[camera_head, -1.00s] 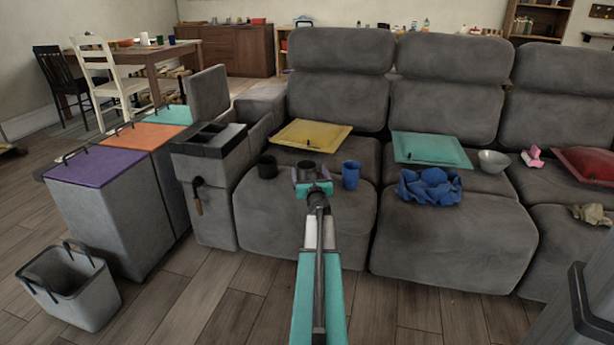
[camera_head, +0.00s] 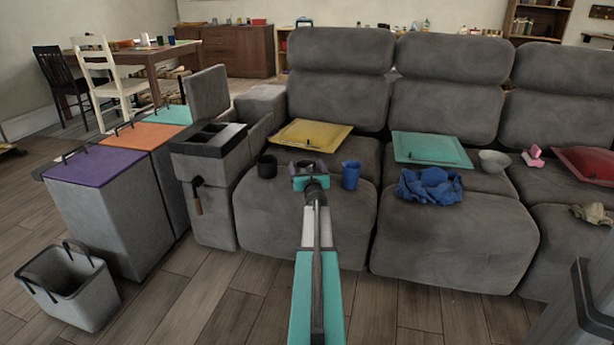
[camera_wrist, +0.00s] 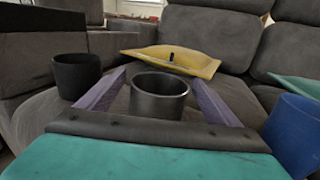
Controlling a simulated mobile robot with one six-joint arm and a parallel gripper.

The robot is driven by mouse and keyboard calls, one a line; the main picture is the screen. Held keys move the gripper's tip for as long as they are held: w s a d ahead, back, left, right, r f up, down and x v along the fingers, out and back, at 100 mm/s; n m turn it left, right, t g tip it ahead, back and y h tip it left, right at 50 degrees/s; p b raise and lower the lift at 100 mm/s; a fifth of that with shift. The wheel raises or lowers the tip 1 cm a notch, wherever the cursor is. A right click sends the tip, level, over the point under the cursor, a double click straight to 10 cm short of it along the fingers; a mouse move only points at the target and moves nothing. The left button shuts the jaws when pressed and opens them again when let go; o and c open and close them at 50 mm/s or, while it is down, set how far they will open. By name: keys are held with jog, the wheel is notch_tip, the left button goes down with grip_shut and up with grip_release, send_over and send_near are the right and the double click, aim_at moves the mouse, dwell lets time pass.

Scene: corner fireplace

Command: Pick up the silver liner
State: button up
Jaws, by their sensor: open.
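The silver liner (camera_wrist: 159,101) is a dark grey metallic open cup standing upright on the left sofa seat. In the wrist view it stands between the two purple fingers of my gripper (camera_wrist: 160,80), with a gap showing on each side. In the head view my gripper (camera_head: 308,168) reaches over the front of that seat, and its teal body hides most of the liner. My gripper is open and holds nothing.
A black cup (camera_head: 267,166) stands close on the left and a blue cup (camera_head: 350,175) close on the right. A yellow tray-like piece (camera_head: 312,135) lies behind. A blue cloth (camera_head: 430,187) and a teal piece (camera_head: 431,149) lie on the middle seat.

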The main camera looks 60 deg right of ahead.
jog(key=shift+w+d, duration=0.3)
jog(key=shift+d, duration=0.05)
jog(key=shift+c, duration=0.2)
jog(key=c, duration=1.1)
